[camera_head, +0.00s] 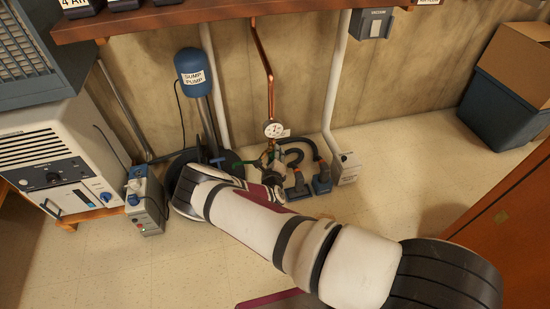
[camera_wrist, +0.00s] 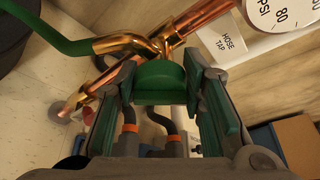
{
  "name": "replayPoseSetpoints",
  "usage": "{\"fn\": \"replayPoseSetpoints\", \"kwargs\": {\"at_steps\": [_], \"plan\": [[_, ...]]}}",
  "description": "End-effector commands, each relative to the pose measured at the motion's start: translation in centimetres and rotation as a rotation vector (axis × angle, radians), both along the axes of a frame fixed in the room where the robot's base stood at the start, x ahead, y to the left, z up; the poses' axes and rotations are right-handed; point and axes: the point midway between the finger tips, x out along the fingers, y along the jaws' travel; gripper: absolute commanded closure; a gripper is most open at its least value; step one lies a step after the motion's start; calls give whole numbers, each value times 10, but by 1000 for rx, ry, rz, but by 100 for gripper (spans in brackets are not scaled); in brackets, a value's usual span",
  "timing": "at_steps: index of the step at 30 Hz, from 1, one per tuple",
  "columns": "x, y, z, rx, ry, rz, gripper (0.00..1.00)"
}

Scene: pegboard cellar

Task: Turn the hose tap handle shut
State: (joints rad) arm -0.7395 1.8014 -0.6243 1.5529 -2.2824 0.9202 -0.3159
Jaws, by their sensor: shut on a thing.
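The green hose tap handle (camera_wrist: 165,82) sits on a brass tap body (camera_wrist: 130,44) in the wrist view. My gripper (camera_wrist: 163,75) is around it, with one finger on each side, shut on the handle. A green hose (camera_wrist: 45,38) meets the brass tap from the left. A white label reading HOSE TAP (camera_wrist: 232,42) is beside the copper pipe. In the head view, the tap area is small, and my arm hides part of it; the handle's exact turn angle cannot be told.
A pressure gauge (camera_head: 273,130) is on the copper pipe (camera_head: 262,60) above the tap. Black hoses with orange collars (camera_head: 300,176) lie close by. A blue sump pump tank (camera_head: 193,67) and a grey box (camera_head: 145,203) stand left. A blue bin (camera_head: 500,110) stands right.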

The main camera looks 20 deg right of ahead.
Motion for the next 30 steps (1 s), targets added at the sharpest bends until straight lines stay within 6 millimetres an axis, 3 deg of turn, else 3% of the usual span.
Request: {"fn": "replayPoseSetpoints", "kwargs": {"at_steps": [18,30], "plan": [[0,1,-5,-540,0,1,91],[0,1,-4,-705,1,1,91]]}}
